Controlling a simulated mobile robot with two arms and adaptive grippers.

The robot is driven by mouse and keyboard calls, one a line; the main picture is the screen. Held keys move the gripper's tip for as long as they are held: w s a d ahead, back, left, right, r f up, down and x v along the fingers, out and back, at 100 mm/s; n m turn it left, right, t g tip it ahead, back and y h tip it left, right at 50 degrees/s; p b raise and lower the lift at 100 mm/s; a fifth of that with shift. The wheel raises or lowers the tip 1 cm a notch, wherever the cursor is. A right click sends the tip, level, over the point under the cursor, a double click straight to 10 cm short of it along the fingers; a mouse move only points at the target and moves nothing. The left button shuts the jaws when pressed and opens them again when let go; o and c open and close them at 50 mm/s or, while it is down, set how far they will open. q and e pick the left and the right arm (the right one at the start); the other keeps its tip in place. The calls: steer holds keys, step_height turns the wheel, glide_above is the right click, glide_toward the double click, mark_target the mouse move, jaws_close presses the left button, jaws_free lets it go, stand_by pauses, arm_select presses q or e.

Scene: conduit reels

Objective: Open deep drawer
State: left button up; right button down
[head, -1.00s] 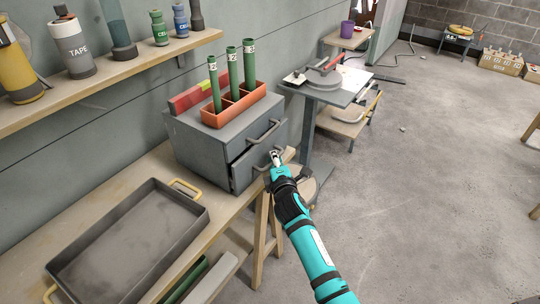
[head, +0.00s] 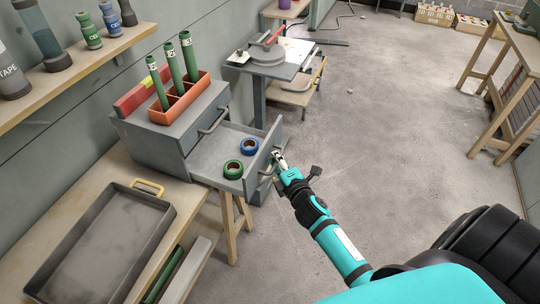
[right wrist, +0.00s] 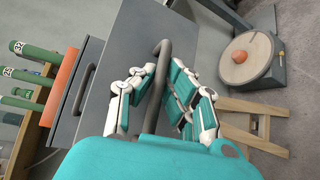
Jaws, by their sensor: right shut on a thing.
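The grey drawer cabinet stands on the wooden workbench, and its lower, deep drawer (head: 208,155) is pulled well out. My right gripper (head: 278,161) is at the drawer's front, shut on the drawer handle (right wrist: 157,85). In the right wrist view the fingers of the right gripper (right wrist: 158,88) lie on both sides of the grey bar. The upper drawer, with its own handle (head: 213,120), is shut. My left gripper is not in view.
An orange holder (head: 180,97) with green tubes sits on the cabinet. A dark tray (head: 110,245) lies on the bench in front. A stand with a round-based tool (head: 269,55) is behind the drawer. The floor to the right is open.

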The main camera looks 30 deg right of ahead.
steer(key=shift+d+r, duration=0.1)
steer(key=shift+r, duration=0.15)
steer(key=c, duration=1.4)
jaws_free()
steer(key=shift+c, duration=0.2)
steer(key=shift+o, duration=0.3)
steer(key=shift+f, duration=0.1)
steer(key=shift+s, duration=0.15)
steer(key=s+a+r, duration=0.1)
steer(key=s, duration=1)
steer(key=shift+s+a+r, duration=0.3)
steer(key=shift+a+r, duration=0.05)
